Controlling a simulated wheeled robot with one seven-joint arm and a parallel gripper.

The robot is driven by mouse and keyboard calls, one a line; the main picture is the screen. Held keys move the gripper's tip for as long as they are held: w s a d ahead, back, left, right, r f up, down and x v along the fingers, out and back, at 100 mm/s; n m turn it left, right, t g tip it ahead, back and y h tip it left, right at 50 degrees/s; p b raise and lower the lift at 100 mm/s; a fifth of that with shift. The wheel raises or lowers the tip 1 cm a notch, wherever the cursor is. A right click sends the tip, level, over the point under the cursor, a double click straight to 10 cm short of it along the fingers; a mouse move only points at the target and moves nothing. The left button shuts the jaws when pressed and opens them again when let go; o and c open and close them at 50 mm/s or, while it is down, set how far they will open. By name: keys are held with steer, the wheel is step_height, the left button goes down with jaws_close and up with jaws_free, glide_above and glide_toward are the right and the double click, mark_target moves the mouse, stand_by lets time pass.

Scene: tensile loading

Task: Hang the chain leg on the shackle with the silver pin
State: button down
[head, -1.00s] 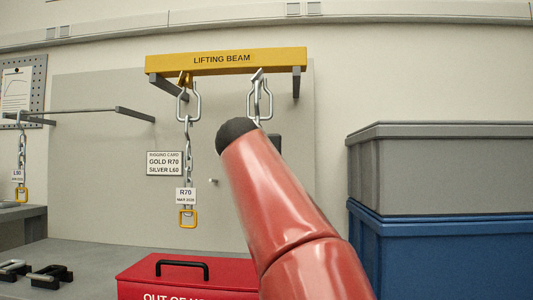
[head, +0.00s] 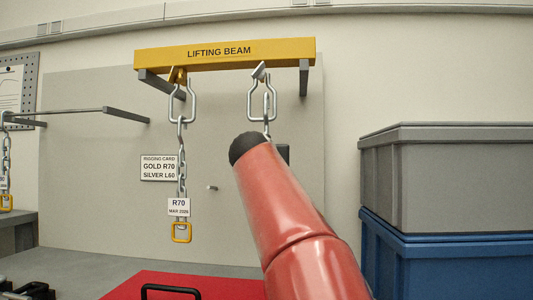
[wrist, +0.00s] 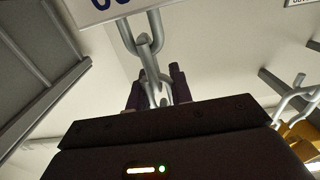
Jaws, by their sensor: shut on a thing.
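The silver-pin shackle (head: 262,98) hangs on the right of the yellow lifting beam (head: 222,52). A link shows just below it, but my arm covers what is under that, so I cannot tell if it is hooked. The gold-pin shackle (head: 183,100) on the left carries the chain leg tagged R70 (head: 182,175), with a gold end link. In the wrist view my gripper (wrist: 158,92) is shut on a steel chain leg (wrist: 146,45). Its white tag (wrist: 100,10) is cut off and unreadable.
A rigging card (head: 159,168) reads gold R70, silver L60. A rack rail (head: 75,113) at left holds another chain (head: 6,170). A red box (head: 225,285) stands below the beam. Grey (head: 450,175) and blue (head: 450,250) bins are stacked at right.

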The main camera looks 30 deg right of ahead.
steer(key=w+d+f, duration=0.3)
steer(key=w, duration=0.1)
steer(key=shift+w, duration=0.3)
stand_by(0.7)
steer(key=shift+d+f, duration=0.1)
stand_by(0.3)
